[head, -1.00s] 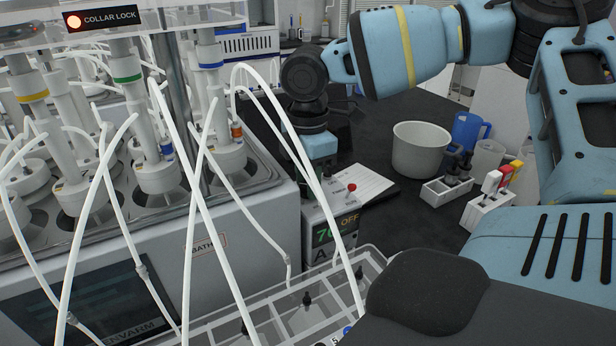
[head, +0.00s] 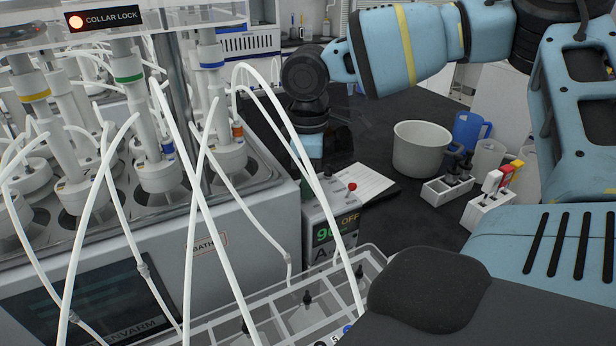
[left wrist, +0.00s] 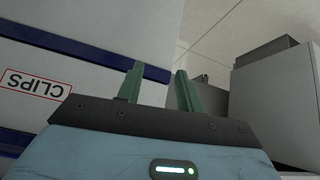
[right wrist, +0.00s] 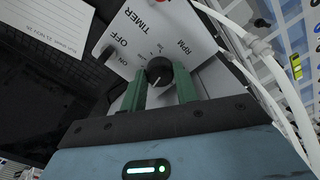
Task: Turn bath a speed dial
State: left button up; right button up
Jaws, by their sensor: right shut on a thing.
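The bath A speed box (head: 322,212) stands beside the bath's right end, with a green readout (head: 324,232) that seems to read 90, the word OFF and a letter A. Its black speed dial (right wrist: 159,71) with a white pointer line shows in the right wrist view, by the RPM print. My right gripper (right wrist: 161,82) is shut on the dial, one green finger on each side. In the head view the right gripper (head: 308,150) comes down on the box top from above; its fingertips are hidden. My left gripper (left wrist: 157,80) is open and empty in the left wrist view.
White tubes (head: 295,140) hang close in front of the box. A divided tray (head: 275,310) lies before it. A grey tub (head: 420,150) stands farther right. A CLIPS-labelled box (left wrist: 60,60) is near my left gripper.

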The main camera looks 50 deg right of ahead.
dwell(0.3)
jog(key=o, duration=1)
jog(key=shift+r, duration=0.1)
notch_tip(320, 180, up, 8)
jog(key=shift+f, duration=0.2)
jog(key=shift+f, duration=0.1)
